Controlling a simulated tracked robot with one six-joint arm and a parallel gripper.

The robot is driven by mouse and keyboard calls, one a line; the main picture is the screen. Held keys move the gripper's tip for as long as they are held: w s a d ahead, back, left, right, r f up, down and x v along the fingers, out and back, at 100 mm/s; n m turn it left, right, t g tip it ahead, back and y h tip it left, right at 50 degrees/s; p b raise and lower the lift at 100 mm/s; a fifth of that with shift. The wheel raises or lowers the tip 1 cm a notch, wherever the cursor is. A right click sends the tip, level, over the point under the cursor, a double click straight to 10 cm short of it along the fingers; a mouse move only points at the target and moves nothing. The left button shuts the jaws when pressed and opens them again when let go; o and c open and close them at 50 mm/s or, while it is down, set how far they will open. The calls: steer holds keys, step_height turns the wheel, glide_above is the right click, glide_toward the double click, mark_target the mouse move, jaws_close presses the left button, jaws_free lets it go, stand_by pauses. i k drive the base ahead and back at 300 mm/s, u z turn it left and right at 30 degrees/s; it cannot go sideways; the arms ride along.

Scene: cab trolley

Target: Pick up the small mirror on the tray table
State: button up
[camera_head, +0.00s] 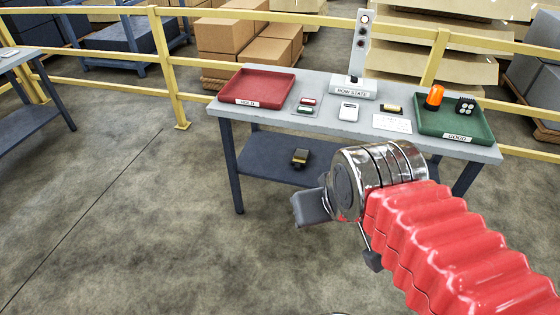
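The grey table (440,147) stands ahead with a red tray (262,84) marked HOLD at left and a green tray (428,127) marked GOOD at right. I cannot clearly make out a small mirror. Small items on the table include a white-and-dark block (348,111), a yellow-and-black piece (391,108) and small red and green pieces (306,105). The green tray holds an orange beacon (434,97) and a black piece with pale round spots (465,105). My gripper (342,234) is in front of the table, fingers apart, with nothing visible between them.
A ROW STATE stand (352,88) with an upright post stands at the table's back. A dark-and-gold object (300,157) sits on the lower shelf. Yellow railing (170,70) runs behind, with cardboard boxes (225,36) beyond. Floor at left is clear up to another table (15,58).

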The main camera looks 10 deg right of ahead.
mark_target(300, 156)
steer(key=u, duration=0.6)
steer(key=i, duration=1)
steer(key=u, duration=0.05)
